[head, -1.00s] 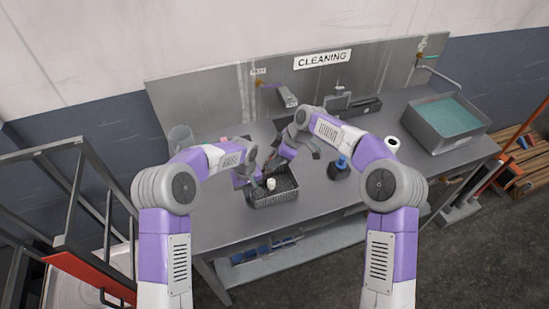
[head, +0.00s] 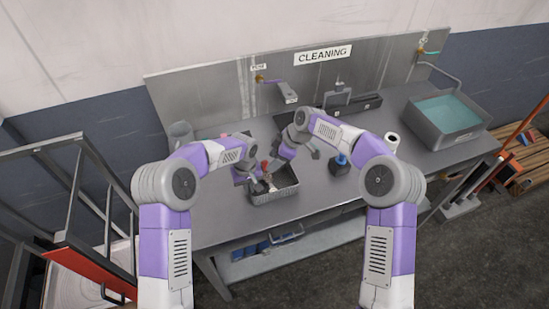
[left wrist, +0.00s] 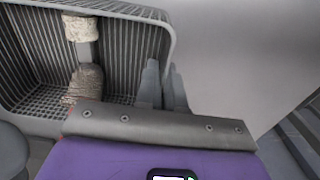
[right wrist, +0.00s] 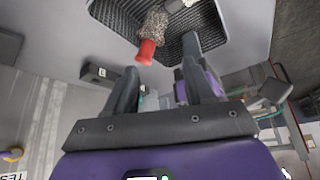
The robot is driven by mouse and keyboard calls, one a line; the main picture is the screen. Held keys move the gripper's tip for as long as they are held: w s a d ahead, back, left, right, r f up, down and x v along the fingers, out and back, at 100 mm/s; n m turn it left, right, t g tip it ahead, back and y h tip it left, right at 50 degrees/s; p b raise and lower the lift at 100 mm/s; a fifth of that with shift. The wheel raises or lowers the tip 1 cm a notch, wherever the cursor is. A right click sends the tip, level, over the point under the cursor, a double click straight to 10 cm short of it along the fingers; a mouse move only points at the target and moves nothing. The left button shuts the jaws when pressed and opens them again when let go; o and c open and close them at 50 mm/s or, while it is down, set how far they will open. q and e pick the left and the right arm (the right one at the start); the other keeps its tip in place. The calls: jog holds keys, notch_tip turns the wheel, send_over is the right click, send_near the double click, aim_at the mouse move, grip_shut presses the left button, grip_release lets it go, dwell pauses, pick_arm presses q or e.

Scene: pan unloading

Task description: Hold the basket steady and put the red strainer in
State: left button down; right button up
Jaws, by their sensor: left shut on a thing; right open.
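The dark ribbed basket (head: 281,194) stands at the front of the grey table. My left gripper (left wrist: 163,78) is shut on its rim, one finger either side of the wall. The red strainer shows its red end (right wrist: 147,51) and a speckled part (right wrist: 154,25) in the right wrist view, lying over the basket's inside; its red end shows at the far side in the head view (head: 264,166). My right gripper (right wrist: 163,55) is open above the basket, its fingers apart near the strainer without visible contact. A speckled brown piece (left wrist: 86,80) and a pale roll-like piece (left wrist: 81,28) show inside the basket.
A dark bottle with a blue top (head: 340,163) and a white roll (head: 391,143) stand right of the basket. A tub of greenish water (head: 447,117) is at the far right. The table's front edge runs close to the basket.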

jog(key=w+v, duration=0.1)
jog(key=v, duration=1.1)
jog(key=shift+s, duration=0.45)
pick_arm(q)
jog(key=c, duration=1.2)
grip_release()
